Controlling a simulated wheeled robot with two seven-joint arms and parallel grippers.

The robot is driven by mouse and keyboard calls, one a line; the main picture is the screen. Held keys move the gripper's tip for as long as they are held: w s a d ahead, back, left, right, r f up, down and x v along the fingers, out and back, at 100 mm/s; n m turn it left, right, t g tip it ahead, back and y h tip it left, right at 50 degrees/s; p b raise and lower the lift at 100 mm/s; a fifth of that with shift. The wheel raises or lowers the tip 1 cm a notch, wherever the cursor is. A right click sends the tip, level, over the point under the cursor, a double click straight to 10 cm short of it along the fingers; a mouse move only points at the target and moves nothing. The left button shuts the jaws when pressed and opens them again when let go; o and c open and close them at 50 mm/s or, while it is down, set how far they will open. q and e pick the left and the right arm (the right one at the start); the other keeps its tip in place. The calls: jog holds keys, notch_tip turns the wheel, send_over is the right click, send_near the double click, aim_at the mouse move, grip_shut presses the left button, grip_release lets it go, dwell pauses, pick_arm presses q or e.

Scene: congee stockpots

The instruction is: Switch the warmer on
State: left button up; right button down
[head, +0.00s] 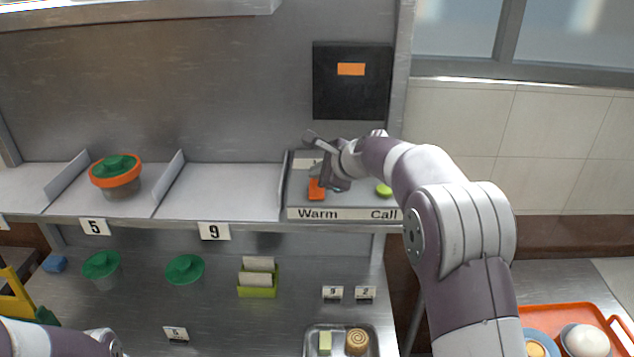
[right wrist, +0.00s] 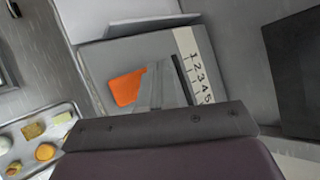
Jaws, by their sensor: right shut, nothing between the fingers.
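The control box (head: 297,198) stands at the right end of the shelf, with "Warm" at its front left and "Call" at its front right. An orange switch (head: 317,189) is above "Warm" and a green button (head: 384,190) above "Call". My right gripper (head: 335,184) is shut and empty, low over the box, right beside the orange switch. The right wrist view shows the orange switch (right wrist: 127,88) beside the closed fingers (right wrist: 165,80); I cannot tell whether they touch. My left arm enters at bottom left; its gripper is out of frame.
A dark panel with an orange label (head: 351,69) is on the wall behind. A numbered strip (right wrist: 196,72) runs along the box. An orange-rimmed pot with a green lid (head: 116,172) sits on the shelf at left. Green-lidded pots (head: 185,269) and a metal tray (head: 312,340) are below.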

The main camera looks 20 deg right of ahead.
aim_at(319, 189)
jog(key=shift+f+b, duration=0.35)
jog(key=shift+f, duration=0.1)
dwell(0.5)
jog(key=shift+r, duration=0.2)
jog(key=shift+s+r+p, duration=0.1)
jog(key=shift+r+p, duration=0.65)
jog(key=shift+p, duration=0.05)
jog(key=r+p, duration=0.2)
jog(key=r, duration=0.1)
jog(key=r+p, duration=0.2)
jog(key=shift+s+a, duration=0.15)
jog(key=shift+s, duration=0.25)
jog(key=shift+f, duration=0.1)
